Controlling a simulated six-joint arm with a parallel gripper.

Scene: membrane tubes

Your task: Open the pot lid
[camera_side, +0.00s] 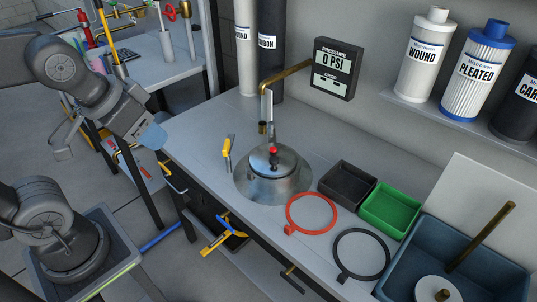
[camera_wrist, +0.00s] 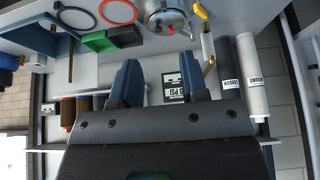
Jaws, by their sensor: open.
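A silver metal pot (camera_side: 272,187) sits on the grey counter, on a round steel plate. Its lid (camera_side: 275,160) is on top, with a small red knob (camera_side: 273,150) at its middle. The pot also shows upside down at the top of the wrist view (camera_wrist: 166,17). My gripper (camera_side: 152,136) is to the left of the pot, raised and well apart from it. In the wrist view its two blue fingers (camera_wrist: 160,75) are spread, with nothing between them.
A brass spout (camera_side: 285,74) hangs behind the pot.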

